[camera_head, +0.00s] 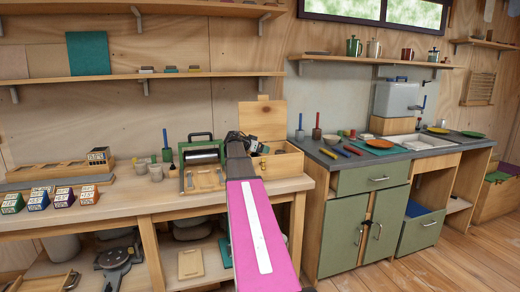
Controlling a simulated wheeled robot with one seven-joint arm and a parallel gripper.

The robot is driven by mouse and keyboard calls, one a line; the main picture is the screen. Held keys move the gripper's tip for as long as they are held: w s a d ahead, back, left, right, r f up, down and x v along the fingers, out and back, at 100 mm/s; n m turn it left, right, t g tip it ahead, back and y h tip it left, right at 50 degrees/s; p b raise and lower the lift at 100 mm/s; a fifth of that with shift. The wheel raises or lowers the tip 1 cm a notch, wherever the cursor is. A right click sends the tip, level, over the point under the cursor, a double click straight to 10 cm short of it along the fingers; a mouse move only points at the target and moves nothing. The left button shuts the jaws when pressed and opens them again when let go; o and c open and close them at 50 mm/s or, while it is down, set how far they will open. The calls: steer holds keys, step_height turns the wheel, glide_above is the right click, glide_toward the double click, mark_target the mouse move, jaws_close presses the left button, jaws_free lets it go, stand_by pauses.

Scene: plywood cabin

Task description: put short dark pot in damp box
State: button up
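My gripper (243,142) is at the box's left end, seen from behind my arm. Its fingers are too small and covered to show whether they are open or hold something. I cannot single out a short dark pot; it may be hidden by my gripper or in the box. Pale small pots (156,172) stand left of the box, beside a greenish pot (168,155) with a blue-handled tool.
A green-framed device (202,152) stands just left of my gripper, with a wooden tray (205,180) before it. Colourful small boxes (64,197) line the bench's left part. The grey counter (385,155) at right holds cups, tools and plates. A shelf (140,77) runs above the bench.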

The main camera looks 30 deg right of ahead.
steer(key=shift+r, duration=0.1)
steer(key=shift+r, duration=0.25)
steer(key=v, duration=1.2)
steer(key=shift+r, duration=0.3)
